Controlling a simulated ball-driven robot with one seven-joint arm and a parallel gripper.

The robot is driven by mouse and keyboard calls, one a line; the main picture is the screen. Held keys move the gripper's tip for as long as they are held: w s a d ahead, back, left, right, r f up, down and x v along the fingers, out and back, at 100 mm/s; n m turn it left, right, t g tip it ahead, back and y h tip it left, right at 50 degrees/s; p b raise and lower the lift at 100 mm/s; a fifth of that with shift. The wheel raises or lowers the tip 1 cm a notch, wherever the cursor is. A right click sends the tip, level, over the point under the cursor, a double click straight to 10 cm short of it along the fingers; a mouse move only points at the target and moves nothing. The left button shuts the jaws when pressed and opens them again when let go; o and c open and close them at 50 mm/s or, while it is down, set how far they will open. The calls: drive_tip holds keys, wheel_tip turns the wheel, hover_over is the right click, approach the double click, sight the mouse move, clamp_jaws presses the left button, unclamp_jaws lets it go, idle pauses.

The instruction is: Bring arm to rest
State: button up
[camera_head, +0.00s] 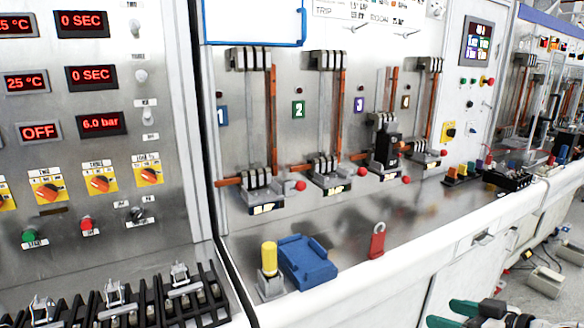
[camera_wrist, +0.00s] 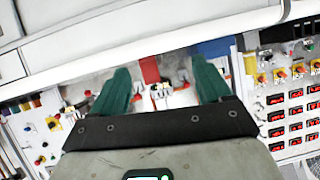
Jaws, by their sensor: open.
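My gripper (camera_head: 462,320) shows at the bottom right of the head view, low in front of the bench and clear of it. Its green fingers are spread and empty. In the wrist view my gripper (camera_wrist: 165,85) is seen from behind, its two green fingers apart with nothing held between them. The bench panel lies beyond the fingertips in that view. A red tag-like piece (camera_wrist: 150,70) shows between the fingers, apart from them as far as I can tell.
The white bench edge (camera_head: 440,257) runs along the front. Breaker stations stand behind; a control panel (camera_head: 95,130) is at left. Grey boxes (camera_head: 546,281) lie at right.

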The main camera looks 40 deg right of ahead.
drive_tip(key=w+a+f+n+g+y, duration=0.2)
drive_tip(key=a+f+g, duration=0.5)
drive_tip(key=a+f, duration=1.1)
drive_tip(key=s+a+f+g, duration=0.2)
drive_tip(key=s+a+g, duration=0.2)
drive_tip(key=s+a, duration=0.2)
drive_tip(key=shift+a+f, duration=0.35)
drive_tip(key=shift+a, duration=0.4)
